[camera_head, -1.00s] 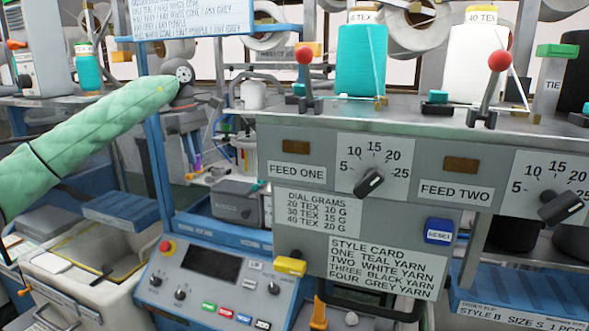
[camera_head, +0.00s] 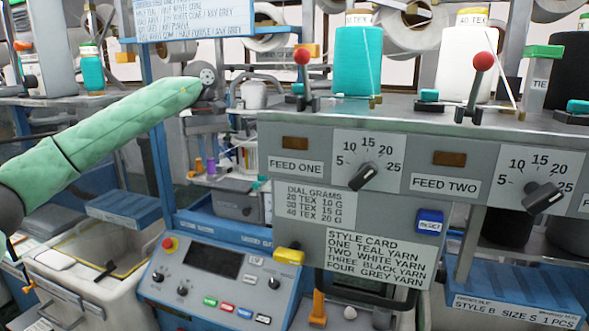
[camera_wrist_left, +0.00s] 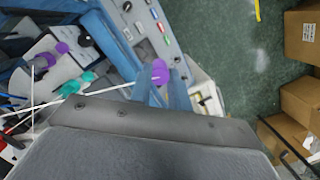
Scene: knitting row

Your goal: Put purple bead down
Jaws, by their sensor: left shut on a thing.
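My left gripper (camera_wrist_left: 162,90) shows in the left wrist view as two blue fingers, shut on a purple bead (camera_wrist_left: 160,72) between their tips. The bead is held with the blue control panel and the floor behind it. In the head view my left arm reaches in from the left, with its wrist (camera_head: 207,76) before the blue post. The fingers and bead are too small to make out surely there. My right gripper is in neither view.
Other purple pieces (camera_wrist_left: 62,47) and teal pieces (camera_wrist_left: 88,76) lie at the left of the wrist view, beside thin white rods. In the head view a grey feed box (camera_head: 400,150) with dials and a control panel (camera_head: 215,282) stand close by. Cardboard boxes (camera_wrist_left: 300,40) are at the right.

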